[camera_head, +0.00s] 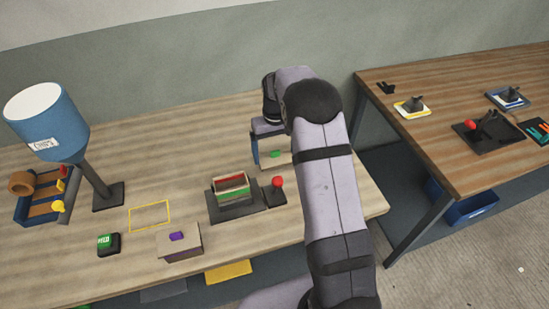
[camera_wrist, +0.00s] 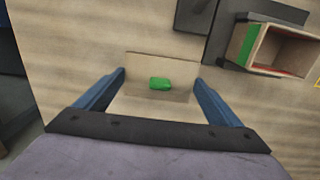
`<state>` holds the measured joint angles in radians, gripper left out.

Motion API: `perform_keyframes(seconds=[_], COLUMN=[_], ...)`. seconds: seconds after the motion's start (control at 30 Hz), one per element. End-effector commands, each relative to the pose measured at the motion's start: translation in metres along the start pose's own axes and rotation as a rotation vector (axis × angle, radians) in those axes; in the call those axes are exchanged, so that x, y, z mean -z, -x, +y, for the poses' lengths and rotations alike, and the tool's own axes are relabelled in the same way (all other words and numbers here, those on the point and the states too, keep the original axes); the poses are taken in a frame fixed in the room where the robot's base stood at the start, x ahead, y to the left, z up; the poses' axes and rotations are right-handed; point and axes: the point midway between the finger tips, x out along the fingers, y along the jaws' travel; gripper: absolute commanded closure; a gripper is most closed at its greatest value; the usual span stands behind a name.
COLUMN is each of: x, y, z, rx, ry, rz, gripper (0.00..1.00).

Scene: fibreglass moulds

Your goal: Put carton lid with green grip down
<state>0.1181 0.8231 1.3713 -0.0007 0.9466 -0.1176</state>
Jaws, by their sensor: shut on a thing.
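The carton lid (camera_wrist: 140,66) is a flat tan plate with a green grip (camera_wrist: 160,84) on top. In the wrist view it lies between the blue fingertips of my gripper (camera_wrist: 160,78), which is shut on its two side edges. In the head view the lid (camera_head: 284,161) and its green grip (camera_head: 276,153) show left of my arm, near the right end of the left table. One blue finger (camera_head: 255,150) shows beside the lid; the other is hidden behind my arm. I cannot tell whether the lid touches the table.
An open carton (camera_head: 231,177) with red and green sides stands in a dark holder, beside a red-knobbed lever (camera_head: 277,183).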

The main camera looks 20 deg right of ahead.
Motion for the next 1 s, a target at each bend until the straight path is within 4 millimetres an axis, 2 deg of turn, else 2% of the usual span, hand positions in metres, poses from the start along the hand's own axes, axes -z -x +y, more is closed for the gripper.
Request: perform_keyframes(seconds=[0.13, 0.4, 0.83, 0.87, 0.9, 1.0], x=[-0.001, -0.001, 0.0, 0.0, 0.0, 0.0], y=[-0.008, -0.035, -0.041, -0.041, -0.04, -0.04], z=[0.0, 0.0, 0.0, 0.0, 0.0, 0.0], rx=[0.0, 0.0, 0.0, 0.0, 0.0, 0.0], ry=[0.0, 0.0, 0.0, 0.0, 0.0, 0.0], rz=[-0.003, -0.002, 0.0, 0.0, 0.001, 0.0], gripper=[0.33, 0.33, 0.33, 0.09, 0.0, 0.0])
